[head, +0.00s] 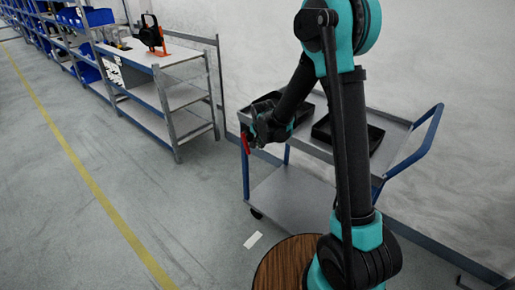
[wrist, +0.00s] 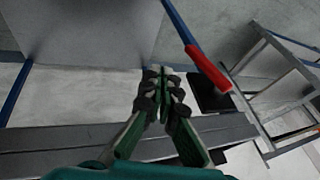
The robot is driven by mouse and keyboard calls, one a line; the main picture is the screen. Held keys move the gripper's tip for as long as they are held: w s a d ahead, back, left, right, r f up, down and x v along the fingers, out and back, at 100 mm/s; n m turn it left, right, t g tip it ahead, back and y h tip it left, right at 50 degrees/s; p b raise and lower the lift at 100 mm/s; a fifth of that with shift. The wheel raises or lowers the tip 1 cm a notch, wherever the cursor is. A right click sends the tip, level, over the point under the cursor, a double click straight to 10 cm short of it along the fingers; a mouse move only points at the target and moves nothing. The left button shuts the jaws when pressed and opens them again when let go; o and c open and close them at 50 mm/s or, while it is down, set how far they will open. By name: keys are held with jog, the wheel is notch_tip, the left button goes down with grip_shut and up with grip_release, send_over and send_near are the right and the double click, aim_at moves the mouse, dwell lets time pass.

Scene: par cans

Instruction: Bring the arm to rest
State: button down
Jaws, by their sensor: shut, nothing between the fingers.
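My gripper (head: 256,136) hangs at the end of my arm, over the left end of the grey cart (head: 290,198) in the head view. In the wrist view the two fingertips of my gripper (wrist: 161,74) meet, and nothing shows between them. The arm is bent, with its forearm reaching down and left. A red piece (head: 246,143) shows beside the gripper; in the wrist view a red grip (wrist: 207,68) on a blue bar lies to the right of the fingertips. I cannot tell whether the gripper touches it.
Black trays (head: 368,137) sit on the cart's top, partly hidden by my arm. A blue handle (head: 415,146) rises at the cart's right end. A workbench (head: 178,57) at the back left carries a black lamp on an orange stand (head: 153,36). The left floor is clear.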

jog(key=s+d+r+n, duration=0.2)
jog(key=s+d+r, duration=0.1)
jog(key=s+d, duration=0.4)
jog(key=s+d+r+n, duration=0.1)
jog(key=s+d+r, duration=0.3)
jog(key=s+d, duration=0.3)
jog(key=s+d+f+n+g, duration=0.1)
jog(key=s+d+n, duration=0.3)
jog(key=s+d, duration=0.4)
jog(key=s+f, duration=0.1)
jog(key=s, duration=0.6)
jog(key=shift+s+d+f+h, duration=0.15)
jog(key=shift+s+d+h, duration=0.05)
jog(key=shift+s+h, duration=0.15)
